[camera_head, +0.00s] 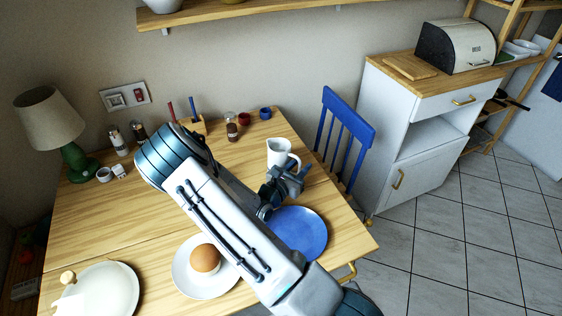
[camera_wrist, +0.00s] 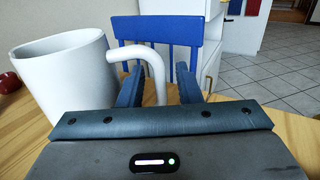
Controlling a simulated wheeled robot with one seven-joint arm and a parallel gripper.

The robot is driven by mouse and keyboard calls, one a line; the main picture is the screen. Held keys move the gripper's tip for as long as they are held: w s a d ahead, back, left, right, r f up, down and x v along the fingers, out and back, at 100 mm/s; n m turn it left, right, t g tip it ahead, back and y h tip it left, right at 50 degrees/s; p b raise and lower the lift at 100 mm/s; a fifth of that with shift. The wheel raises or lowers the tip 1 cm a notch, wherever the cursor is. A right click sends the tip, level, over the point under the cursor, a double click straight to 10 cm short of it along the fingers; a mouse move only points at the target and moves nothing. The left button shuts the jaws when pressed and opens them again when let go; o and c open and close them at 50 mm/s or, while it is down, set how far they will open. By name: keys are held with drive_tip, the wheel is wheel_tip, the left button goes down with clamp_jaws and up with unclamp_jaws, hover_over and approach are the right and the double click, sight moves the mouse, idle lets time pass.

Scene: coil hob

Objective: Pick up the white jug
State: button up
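The white jug (camera_head: 279,152) stands upright on the wooden table, near its right side. In the wrist view the jug (camera_wrist: 66,78) is large at the left, with its handle (camera_wrist: 154,72) pointing right. My gripper (camera_head: 303,172) is close beside the jug, on its handle side. In the wrist view my gripper (camera_wrist: 158,85) has its two fingers apart, with the jug's handle showing in the space between them. I cannot tell whether the fingers touch the handle. Part of the jug's lower body is hidden behind my gripper.
A blue chair (camera_head: 345,130) stands behind the jug. Small red and blue cups (camera_head: 265,113) and a spice jar (camera_head: 232,132) are farther back.

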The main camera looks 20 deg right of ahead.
clamp_jaws()
idle(1.4)
